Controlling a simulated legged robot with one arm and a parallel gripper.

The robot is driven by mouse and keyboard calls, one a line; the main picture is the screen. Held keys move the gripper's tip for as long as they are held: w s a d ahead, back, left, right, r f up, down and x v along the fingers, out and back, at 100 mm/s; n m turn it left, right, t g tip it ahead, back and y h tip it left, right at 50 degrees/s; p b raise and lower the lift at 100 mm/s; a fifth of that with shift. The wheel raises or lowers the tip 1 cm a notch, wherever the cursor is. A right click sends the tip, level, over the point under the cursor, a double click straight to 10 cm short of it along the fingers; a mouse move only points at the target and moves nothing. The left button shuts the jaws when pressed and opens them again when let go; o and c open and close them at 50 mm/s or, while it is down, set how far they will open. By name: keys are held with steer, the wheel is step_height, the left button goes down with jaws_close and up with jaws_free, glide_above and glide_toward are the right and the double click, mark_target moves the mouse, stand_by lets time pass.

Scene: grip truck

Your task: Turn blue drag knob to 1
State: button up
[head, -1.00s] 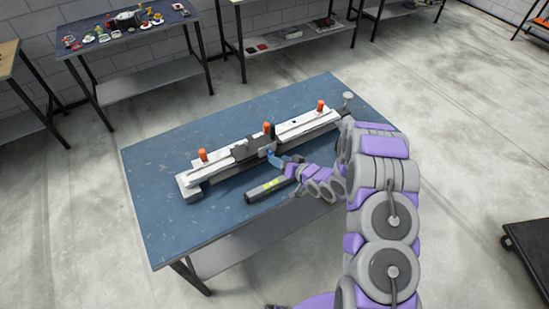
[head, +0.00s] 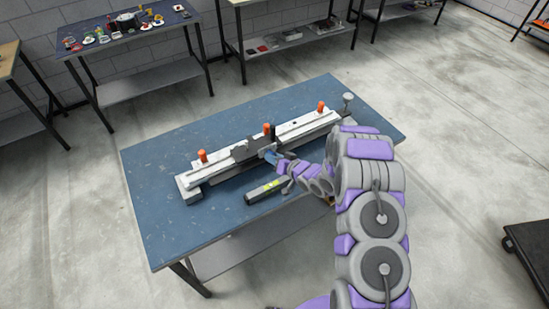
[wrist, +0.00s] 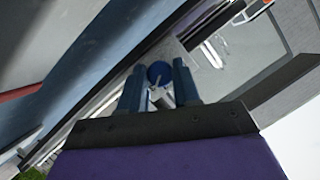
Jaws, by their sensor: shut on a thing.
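The blue drag knob (wrist: 159,72) is round and sits between the two blue fingertips of my gripper (wrist: 160,88) in the wrist view. My gripper is shut on it, with one finger at each side. In the head view my gripper (head: 273,156) reaches the front side of the dark carriage (head: 245,151) on the long white grip truck rail (head: 297,126). The knob is hidden behind my gripper there. No number marks on the knob can be read.
The rail lies across a blue table (head: 160,220). Orange knobs (head: 320,106) stand up along it. A dark bar with a yellow-green label (head: 266,190) lies in front of the rail.

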steer(key=c, duration=0.4)
